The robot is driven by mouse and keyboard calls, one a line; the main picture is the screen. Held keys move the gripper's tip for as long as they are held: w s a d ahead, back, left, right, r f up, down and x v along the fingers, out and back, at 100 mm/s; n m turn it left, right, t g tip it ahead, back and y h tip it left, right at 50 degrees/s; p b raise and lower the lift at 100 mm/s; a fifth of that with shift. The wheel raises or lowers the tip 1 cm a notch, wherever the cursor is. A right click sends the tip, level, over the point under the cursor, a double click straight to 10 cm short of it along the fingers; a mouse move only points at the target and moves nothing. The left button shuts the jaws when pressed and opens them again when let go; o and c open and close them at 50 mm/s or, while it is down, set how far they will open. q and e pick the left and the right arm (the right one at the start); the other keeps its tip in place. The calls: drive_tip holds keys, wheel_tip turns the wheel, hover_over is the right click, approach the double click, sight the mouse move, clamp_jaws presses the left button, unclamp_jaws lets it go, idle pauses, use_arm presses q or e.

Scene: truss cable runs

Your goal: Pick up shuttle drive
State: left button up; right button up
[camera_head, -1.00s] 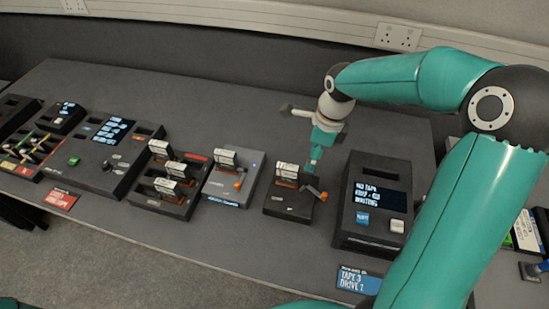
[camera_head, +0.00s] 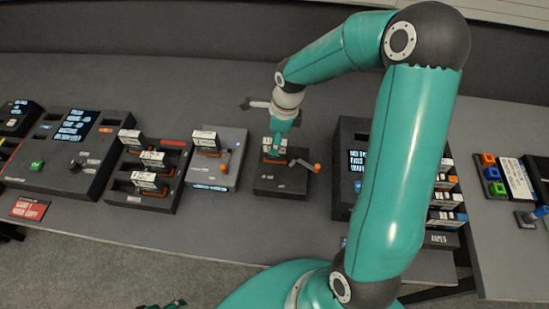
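A small black dock (camera_head: 281,186) with an orange-knobbed lever (camera_head: 316,168) stands on the bench near the middle. A white-labelled cartridge (camera_head: 272,156), which may be the shuttle drive, stands upright in its slot. My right gripper (camera_head: 275,148) points down at the cartridge's top, close behind it. Its fingers are small and partly overlap the cartridge, so I cannot tell whether they grip it. A small teal and dark part at the bottom edge appears to be my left gripper (camera_head: 165,304), mostly cut off.
A grey dock (camera_head: 230,172) with a cartridge and a black rack (camera_head: 150,200) with several cartridges stand left. A console (camera_head: 75,150) is farther left. A black unit (camera_head: 345,140) stands right, partly hidden by my arm. The bench behind is clear.

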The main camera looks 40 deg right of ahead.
sight(282, 157)
drive_tip(key=shift+w+f, duration=0.15)
drive_tip(key=shift+f, duration=0.4)
wheel_tip(282, 157, down, 5)
drive_tip(key=shift+w+r+b, duration=0.15)
drive_tip(key=shift+b, duration=0.95)
drive_tip(key=shift+a+r, duration=0.1)
drive_tip(key=shift+c, duration=0.8)
clamp_jaws()
